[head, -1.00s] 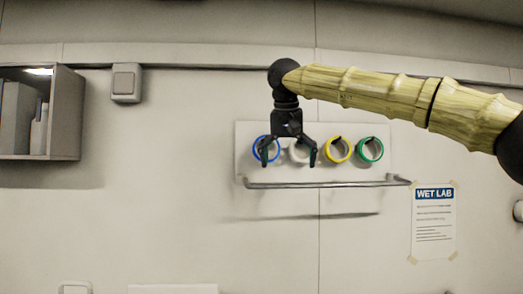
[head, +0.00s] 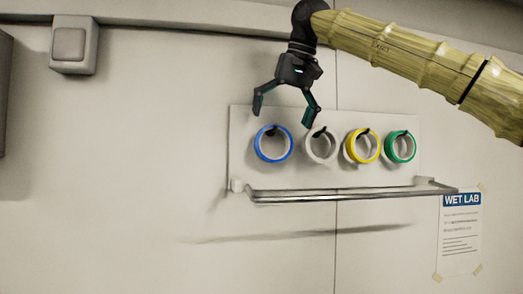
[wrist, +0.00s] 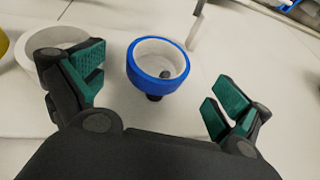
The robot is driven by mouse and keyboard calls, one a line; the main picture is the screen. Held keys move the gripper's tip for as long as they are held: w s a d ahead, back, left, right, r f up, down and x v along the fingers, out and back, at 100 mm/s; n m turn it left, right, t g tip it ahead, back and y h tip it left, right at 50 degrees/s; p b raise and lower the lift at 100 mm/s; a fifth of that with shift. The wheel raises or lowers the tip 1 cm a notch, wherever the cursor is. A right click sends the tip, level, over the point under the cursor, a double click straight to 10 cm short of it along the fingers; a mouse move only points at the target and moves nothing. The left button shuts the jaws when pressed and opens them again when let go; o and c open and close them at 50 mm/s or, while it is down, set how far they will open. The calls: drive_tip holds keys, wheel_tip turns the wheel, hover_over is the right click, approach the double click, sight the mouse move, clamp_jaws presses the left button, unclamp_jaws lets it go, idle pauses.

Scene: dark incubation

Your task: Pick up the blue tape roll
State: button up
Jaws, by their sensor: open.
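The blue tape roll (head: 258,146) hangs on a dark peg at the left end of a row of rolls on a white wall board (head: 240,120). In the wrist view the blue tape roll (wrist: 137,72) lies ahead, between the two spread fingers, with its white inner ring and the dark peg end showing. My gripper (head: 284,114) is open and empty. In the head view it points down just above the blue roll and the white roll. In the wrist view my gripper (wrist: 158,98) has green-padded fingertips, and neither appears to touch the blue roll.
A white roll (head: 308,150), a yellow roll (head: 351,147) and a green roll (head: 389,152) hang to the right. A metal rail (head: 340,194) runs below the rolls. A wall switch (head: 70,44) and a WET LAB sign (head: 461,220) are farther aside.

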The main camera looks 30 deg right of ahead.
sight(271, 148)
drive_tip(key=w+f+p, duration=0.1)
drive_tip(key=w+f, duration=0.1)
drive_tip(key=w+f+p, duration=0.1)
drive_tip(key=w+f, duration=0.1)
drive_tip(key=f, duration=0.1)
drive_tip(key=shift+w+a+f, duration=0.1)
drive_tip(key=shift+w+a, duration=0.05)
drive_tip(key=shift+w, duration=0.1)
drive_tip(key=s, duration=0.1)
drive_tip(key=s+f, duration=0.1)
drive_tip(key=shift+s+p, duration=0.3)
drive_tip(key=shift+w+a+f, duration=0.1)
drive_tip(key=shift+w+f, duration=0.15)
drive_tip(key=shift+w, duration=0.35)
drive_tip(key=shift+w+f, duration=0.25)
drive_tip(key=shift+w, duration=0.3)
drive_tip(key=shift+c, duration=0.4)
drive_tip(key=shift+s+r, duration=0.35)
drive_tip(key=shift+s, duration=0.4)
drive_tip(key=c, duration=0.9)
drive_tip(key=shift+w+f, duration=0.2)
drive_tip(key=shift+w, duration=0.15)
drive_tip(key=shift+r, duration=0.1)
